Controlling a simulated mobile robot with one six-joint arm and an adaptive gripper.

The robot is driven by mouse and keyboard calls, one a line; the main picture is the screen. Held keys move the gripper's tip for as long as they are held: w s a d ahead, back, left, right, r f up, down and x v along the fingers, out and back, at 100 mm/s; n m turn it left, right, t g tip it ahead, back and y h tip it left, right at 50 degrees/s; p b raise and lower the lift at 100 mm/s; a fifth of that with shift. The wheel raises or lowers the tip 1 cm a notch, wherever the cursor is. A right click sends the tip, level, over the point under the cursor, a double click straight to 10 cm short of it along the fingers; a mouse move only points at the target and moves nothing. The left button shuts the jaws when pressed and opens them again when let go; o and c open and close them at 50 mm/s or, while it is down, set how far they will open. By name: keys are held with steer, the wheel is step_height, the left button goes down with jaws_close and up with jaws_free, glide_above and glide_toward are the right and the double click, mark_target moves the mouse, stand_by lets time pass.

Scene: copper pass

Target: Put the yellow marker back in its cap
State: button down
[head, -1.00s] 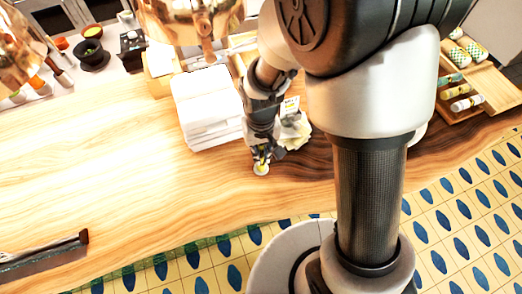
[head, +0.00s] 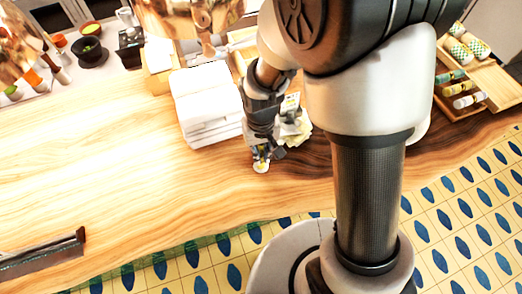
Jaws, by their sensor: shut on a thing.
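My gripper (head: 264,157) points down just above the wooden counter (head: 110,150), right of and in front of the white stack. It is shut on a small yellow and white thing (head: 261,166), which I take to be the yellow marker. The fingers hide most of it. A pale round end shows below the fingertips, close to the counter surface. I cannot tell whether it touches the counter. I cannot make out a separate cap.
A stack of white folded cloths or boxes (head: 205,105) stands left of my gripper. A crumpled pale item (head: 296,128) lies behind it at right. A wooden rack (head: 470,97) with several rolls is at far right. The left counter is largely clear, with a dark-edged tray (head: 45,258) in front.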

stand_by(0.4)
steer(key=c, duration=1.6)
jaws_free()
steer(key=shift+o, duration=0.2)
steer(key=o, duration=0.5)
steer(key=shift+c, duration=0.2)
steer(key=shift+r+p, duration=2.25)
steer(key=shift+r, duration=0.75)
